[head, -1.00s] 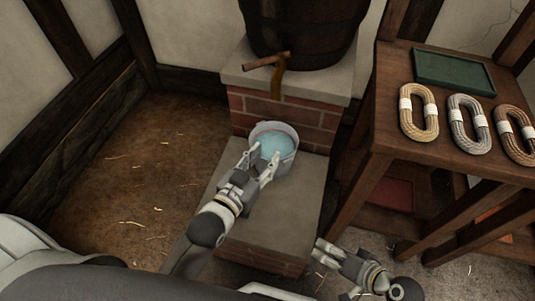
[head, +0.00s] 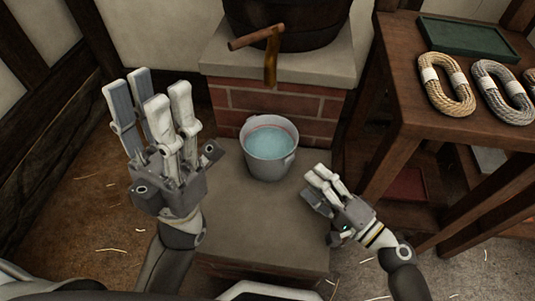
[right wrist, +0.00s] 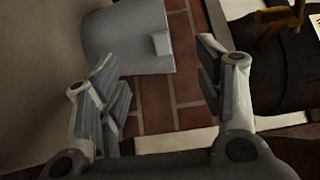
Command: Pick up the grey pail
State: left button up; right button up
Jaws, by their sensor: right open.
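The grey pail (head: 268,167) stands upright on the stone step, filled with blue water (head: 265,142), with a small lug on its side. It also shows at the top of the right wrist view (right wrist: 122,42), with its lug facing the fingers. My left gripper (head: 150,92) is raised to the left of the pail, fingers up, apart and empty. My right gripper (head: 318,182) is open, to the right of and a little nearer than the pail, with a gap between them. In the right wrist view its fingers (right wrist: 160,75) are spread, with nothing held.
The stone step (head: 265,225) has bare room in front of the pail. Behind it are a brick plinth (head: 280,101) and a barrel (head: 300,20) with a wooden tap (head: 271,60) overhanging. A wooden table (head: 410,80) with rope coils (head: 446,92) and a green tray (head: 470,40) stands right.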

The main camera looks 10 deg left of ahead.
aim_at(290, 162)
jog(key=x, duration=0.7)
jog(key=shift+w+a+f, duration=0.2)
jog(key=shift+w+f, duration=0.1)
jog(key=shift+w, duration=0.05)
